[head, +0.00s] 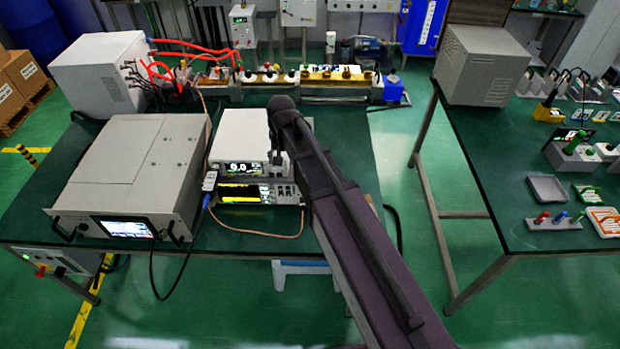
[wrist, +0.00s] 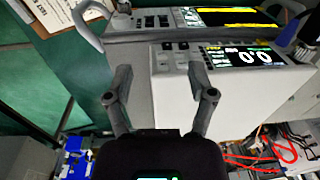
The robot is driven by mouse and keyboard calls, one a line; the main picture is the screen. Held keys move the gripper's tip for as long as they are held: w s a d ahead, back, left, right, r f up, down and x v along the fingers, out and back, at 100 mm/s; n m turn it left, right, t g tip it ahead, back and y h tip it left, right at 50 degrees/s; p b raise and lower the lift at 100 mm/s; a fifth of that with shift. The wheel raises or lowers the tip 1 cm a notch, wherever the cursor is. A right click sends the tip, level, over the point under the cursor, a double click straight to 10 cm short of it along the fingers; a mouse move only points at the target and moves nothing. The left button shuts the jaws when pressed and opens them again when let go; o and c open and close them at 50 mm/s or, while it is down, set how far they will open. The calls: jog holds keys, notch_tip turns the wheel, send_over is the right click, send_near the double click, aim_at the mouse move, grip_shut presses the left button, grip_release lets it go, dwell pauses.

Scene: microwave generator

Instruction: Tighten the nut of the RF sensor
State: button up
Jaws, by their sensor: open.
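A small white and blue device, likely the RF sensor (head: 209,182), hangs at the left front of the white meter (head: 237,143) with cables on it. Its nut is too small to make out. In the wrist view a blue part, perhaps the same sensor, shows at the upper right edge (wrist: 310,31). My gripper (wrist: 160,72) is open and empty, its two fingers apart over the white meter's casing (wrist: 190,105). In the head view my arm hides most of the gripper, at the meter's right side. The gripper is apart from the sensor.
A large grey generator (head: 130,165) stands left of the meter on the green table. A second instrument with a yellow display (head: 245,193) sits under the meter. A copper cable loops in front. Pipes and red hoses (head: 190,50) line the back. A second table stands right.

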jog(key=s+d+f+b, duration=0.3)
jog(key=d, duration=0.5)
jog(key=shift+s+d+f, duration=0.2)
jog(key=shift+s+f, duration=0.15)
jog(key=shift+s, duration=0.05)
notch_tip(320, 180, up, 11)
jog(key=y+p, duration=0.2)
jog(key=p, duration=0.9)
send_over(215, 167)
jog(key=d, duration=0.3)
jog(key=shift+a+r, duration=0.1)
jog(key=shift+a, duration=0.05)
jog(key=shift+f+b, duration=0.25)
jog(key=shift+b, duration=0.2)
jog(key=b+x, duration=1.3)
jog(key=shift+d+f, duration=0.2)
